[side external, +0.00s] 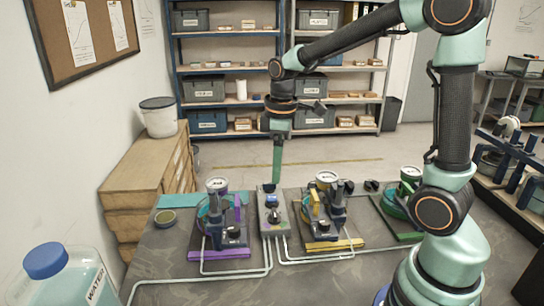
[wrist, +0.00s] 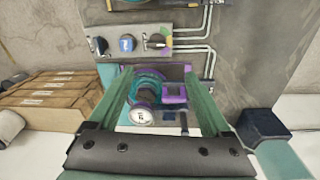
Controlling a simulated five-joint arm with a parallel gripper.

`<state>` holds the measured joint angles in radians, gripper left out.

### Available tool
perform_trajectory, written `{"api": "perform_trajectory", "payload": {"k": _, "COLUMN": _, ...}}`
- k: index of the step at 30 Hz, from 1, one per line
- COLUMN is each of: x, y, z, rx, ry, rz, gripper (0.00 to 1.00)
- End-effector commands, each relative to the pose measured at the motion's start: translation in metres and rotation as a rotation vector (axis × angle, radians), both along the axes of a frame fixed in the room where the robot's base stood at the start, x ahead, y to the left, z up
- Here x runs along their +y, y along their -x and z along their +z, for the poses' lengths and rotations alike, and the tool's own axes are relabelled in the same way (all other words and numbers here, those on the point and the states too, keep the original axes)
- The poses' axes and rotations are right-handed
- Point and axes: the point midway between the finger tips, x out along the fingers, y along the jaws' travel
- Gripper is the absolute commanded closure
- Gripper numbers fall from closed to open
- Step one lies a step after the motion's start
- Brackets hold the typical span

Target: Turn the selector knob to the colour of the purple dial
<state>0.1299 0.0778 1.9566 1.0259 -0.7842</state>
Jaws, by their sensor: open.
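In the wrist view the box (wrist: 108,36) shows near the top, with small coloured patches (wrist: 166,41) beside the knob; I cannot tell which colour the knob points to. The purple station (side external: 218,254) has a round white-faced dial (side external: 217,184), which also shows in the wrist view (wrist: 140,118). My gripper (side external: 276,182) is open and empty, pointing down above the selector box's far end. Its green fingers (wrist: 157,80) are spread apart in the wrist view.
A yellow station (side external: 335,246) and a green station (side external: 402,228) stand to the right, each with a dial. Pale pipes (side external: 200,277) run along the table from the box. A water jug (side external: 65,278) is at the front left, and a small round dish (side external: 166,218) lies behind it.

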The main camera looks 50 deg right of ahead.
Motion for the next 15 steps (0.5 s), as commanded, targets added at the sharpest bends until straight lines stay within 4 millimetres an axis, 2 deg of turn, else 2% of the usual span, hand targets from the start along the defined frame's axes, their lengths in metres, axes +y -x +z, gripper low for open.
{"api": "perform_trajectory", "payload": {"k": 1, "x": -0.004, "y": -0.005, "z": -0.009, "rx": 0.028, "ry": -0.001, "rz": 0.033, "gripper": 0.18}}
{"api": "perform_trajectory", "payload": {"k": 6, "x": -0.011, "y": -0.013, "z": -0.025, "rx": 0.075, "ry": -0.005, "rz": 0.115, "gripper": 0.18}}
{"api": "perform_trajectory", "payload": {"k": 11, "x": -0.012, "y": -0.015, "z": -0.033, "rx": 0.085, "ry": -0.006, "rz": 0.133, "gripper": 0.18}}
{"api": "perform_trajectory", "payload": {"k": 15, "x": -0.012, "y": -0.014, "z": -0.051, "rx": 0.088, "ry": -0.006, "rz": 0.133, "gripper": 0.18}}
